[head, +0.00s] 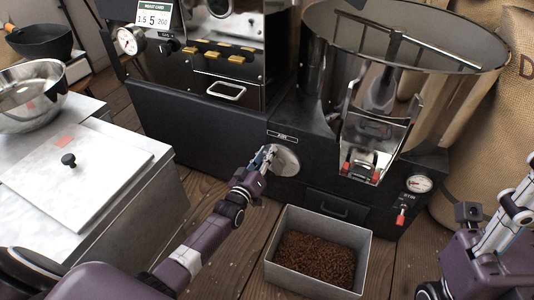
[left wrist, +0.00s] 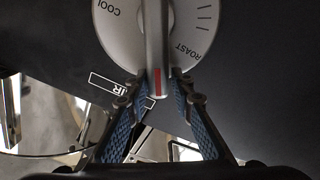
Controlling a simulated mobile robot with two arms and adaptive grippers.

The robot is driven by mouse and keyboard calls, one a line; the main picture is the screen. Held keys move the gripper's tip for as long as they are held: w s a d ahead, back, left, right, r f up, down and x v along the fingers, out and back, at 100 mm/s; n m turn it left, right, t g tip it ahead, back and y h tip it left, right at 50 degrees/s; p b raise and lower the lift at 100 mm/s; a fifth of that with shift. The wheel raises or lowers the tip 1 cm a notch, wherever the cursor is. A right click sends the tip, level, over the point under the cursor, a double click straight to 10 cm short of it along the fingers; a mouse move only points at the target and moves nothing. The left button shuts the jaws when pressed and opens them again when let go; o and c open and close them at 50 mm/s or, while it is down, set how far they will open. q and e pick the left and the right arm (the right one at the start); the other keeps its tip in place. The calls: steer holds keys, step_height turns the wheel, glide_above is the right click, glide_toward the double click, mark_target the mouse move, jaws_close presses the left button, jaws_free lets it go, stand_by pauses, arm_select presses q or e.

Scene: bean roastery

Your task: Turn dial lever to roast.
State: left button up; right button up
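The round silver dial (head: 285,160) sits on the black front of the roaster, under a small AIR label. In the left wrist view the dial (left wrist: 125,45) shows COOL at the left and ROAST at the right. Its lever (left wrist: 157,45) has a red mark and points down the picture, between the two words. My left gripper (head: 266,154) is at the dial in the head view. In the left wrist view its blue-padded fingers (left wrist: 160,83) close on both sides of the lever's end. My right arm shows at the right edge; its fingers are not clear.
A metal bin of dark beans (head: 278,273) stands on the wooden floor below the dial. A glass-sided drum (head: 335,60) and a chute with red knobs (head: 362,170) are to the right. A steel cabinet (head: 150,205) stands at the left, burlap sacks (head: 515,120) at the right.

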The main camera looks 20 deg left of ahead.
arm_select(q)
steer(key=shift+o, duration=1.2)
steer(key=shift+s, duration=0.1)
steer(key=s, duration=1.1)
steer(key=shift+s+a, duration=0.25)
steer(key=shift+s, duration=0.15)
